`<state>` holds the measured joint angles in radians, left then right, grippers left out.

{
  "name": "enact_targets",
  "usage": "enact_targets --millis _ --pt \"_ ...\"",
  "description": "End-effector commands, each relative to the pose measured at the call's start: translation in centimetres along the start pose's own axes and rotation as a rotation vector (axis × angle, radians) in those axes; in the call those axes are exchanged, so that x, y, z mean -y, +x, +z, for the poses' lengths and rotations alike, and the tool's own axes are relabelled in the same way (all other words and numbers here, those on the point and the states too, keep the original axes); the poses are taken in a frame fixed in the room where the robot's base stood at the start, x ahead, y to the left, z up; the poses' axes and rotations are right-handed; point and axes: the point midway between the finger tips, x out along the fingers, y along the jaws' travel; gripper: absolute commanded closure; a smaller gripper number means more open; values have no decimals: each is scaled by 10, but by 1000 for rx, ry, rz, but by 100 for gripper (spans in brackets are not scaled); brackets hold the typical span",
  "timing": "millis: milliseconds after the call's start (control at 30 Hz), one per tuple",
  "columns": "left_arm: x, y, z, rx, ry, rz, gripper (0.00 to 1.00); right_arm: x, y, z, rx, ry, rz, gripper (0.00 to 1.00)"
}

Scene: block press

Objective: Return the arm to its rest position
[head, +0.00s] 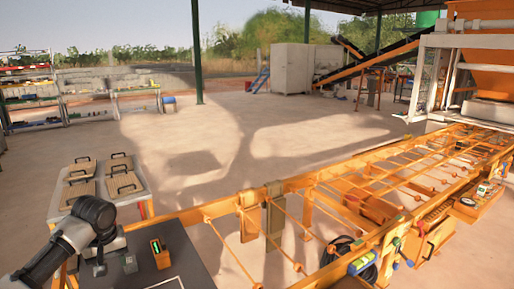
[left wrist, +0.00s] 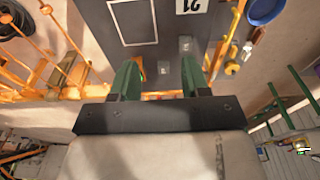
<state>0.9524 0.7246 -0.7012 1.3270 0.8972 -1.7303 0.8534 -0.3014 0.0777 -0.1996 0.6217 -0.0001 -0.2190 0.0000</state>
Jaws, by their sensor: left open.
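My left arm comes in from the lower left in the head view. Its dark wrist joint is bent over the left end of a dark grey tabletop (head: 172,262). My left gripper (left wrist: 160,68) shows in the left wrist view with two green fingers spread apart and nothing between them. The same dark top (left wrist: 170,22) lies in front of the fingers, with a white outlined rectangle and a white label on it. In the head view the fingertips are hard to make out. My right gripper is in neither view.
An orange device (head: 160,252) with a green display stands on the dark top. A table with several handled wooden boards (head: 82,170) is behind the arm. A long orange frame (head: 330,185) runs to the right. Open concrete floor (head: 230,125) lies beyond.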

Motion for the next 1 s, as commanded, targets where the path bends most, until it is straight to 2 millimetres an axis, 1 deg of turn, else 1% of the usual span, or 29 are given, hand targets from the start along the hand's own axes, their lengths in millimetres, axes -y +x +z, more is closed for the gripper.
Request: enact_targets --millis 33,100,167,267,367,467,500,533,567,667,700,767,800,867,900,967,1000 --pt "-1 10 2 1 4 4 54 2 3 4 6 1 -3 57" --pt "-3 22 3 -1 11 9 54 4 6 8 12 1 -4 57" --pt "-4 32 4 -3 15 14 54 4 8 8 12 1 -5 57" --pt "-6 53 7 -7 27 21 54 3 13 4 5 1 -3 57" --pt "-8 80 12 -10 40 30 54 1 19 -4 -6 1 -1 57" --pt "-10 113 20 -15 58 40 54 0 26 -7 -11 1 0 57" --pt "-10 129 23 -17 65 45 54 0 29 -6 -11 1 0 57" --pt "-10 140 26 -19 71 47 54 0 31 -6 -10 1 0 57" --pt "-11 154 30 -21 80 50 54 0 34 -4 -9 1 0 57" --pt "-9 205 48 -26 108 57 54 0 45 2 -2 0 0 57" --pt "-8 230 58 -29 123 60 54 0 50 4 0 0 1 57" --pt "-4 271 76 -34 148 62 54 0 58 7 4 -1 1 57" --pt "0 299 90 -36 168 62 54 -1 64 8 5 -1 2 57" --pt "6 339 113 -41 199 61 54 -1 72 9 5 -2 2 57" --pt "11 363 129 -44 219 59 54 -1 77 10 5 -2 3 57" --pt "19 397 154 -47 251 56 54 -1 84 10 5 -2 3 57" --pt "25 418 171 -48 273 53 54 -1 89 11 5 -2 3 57"
